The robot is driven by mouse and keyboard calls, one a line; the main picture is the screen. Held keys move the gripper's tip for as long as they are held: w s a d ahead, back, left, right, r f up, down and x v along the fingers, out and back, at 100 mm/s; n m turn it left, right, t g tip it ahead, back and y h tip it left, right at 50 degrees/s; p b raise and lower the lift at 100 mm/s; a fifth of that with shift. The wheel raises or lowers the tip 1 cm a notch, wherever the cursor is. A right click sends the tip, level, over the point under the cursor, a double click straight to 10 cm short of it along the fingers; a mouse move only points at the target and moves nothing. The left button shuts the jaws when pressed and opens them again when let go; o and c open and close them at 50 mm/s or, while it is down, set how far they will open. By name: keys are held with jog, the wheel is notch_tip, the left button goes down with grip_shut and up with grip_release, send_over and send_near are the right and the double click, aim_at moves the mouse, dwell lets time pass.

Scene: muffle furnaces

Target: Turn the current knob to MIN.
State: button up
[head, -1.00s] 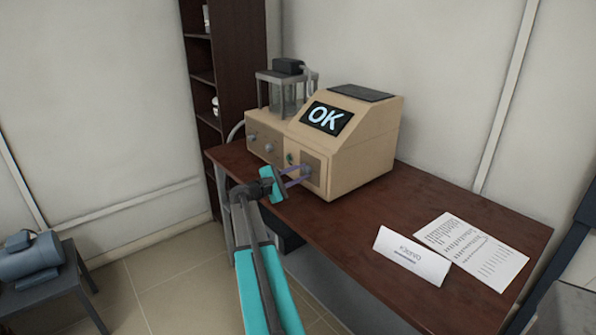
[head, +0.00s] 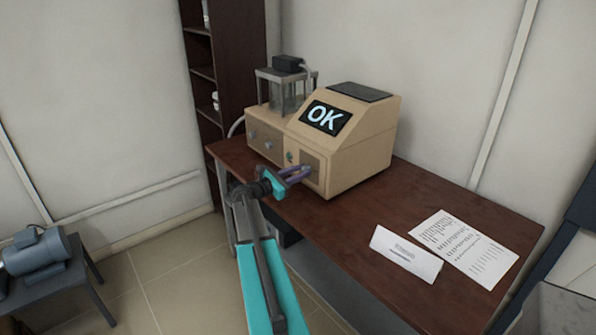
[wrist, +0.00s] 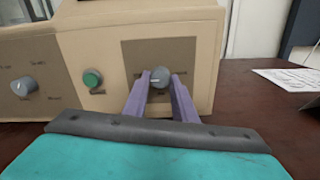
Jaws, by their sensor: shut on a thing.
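The beige machine (head: 352,160) stands on the brown table, with "OK" on its dark screen (head: 325,117). A round grey knob (wrist: 159,77) sits on a brown panel at the right of its front in the wrist view, with a pale pointer line toward the left. I cannot read the labels around it. My gripper (wrist: 159,80) has its two purple fingers on either side of this knob, shut on it. In the head view the gripper (head: 303,171) reaches the machine's front from the left, and the fingers hide the knob.
A green button (wrist: 93,78) is left of the panel, and another grey knob (wrist: 25,87) is farther left. Bare table lies right of the machine.

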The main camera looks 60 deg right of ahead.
jog(key=shift+w+r+n, duration=0.25)
jog(key=shift+r+n, duration=0.05)
jog(key=o, duration=1)
jog(key=shift+d+f, duration=0.1)
jog(key=shift+o, duration=0.2)
jog(key=shift+s+f, duration=0.1)
jog(key=shift+f, duration=0.05)
jog(key=shift+a, duration=0.2)
jog(key=shift+a, duration=0.5)
jog(key=b+v, duration=0.3)
jog(key=v, duration=0.9)
jog(key=shift+w+a, duration=0.2)
jog(key=shift+w, duration=0.05)
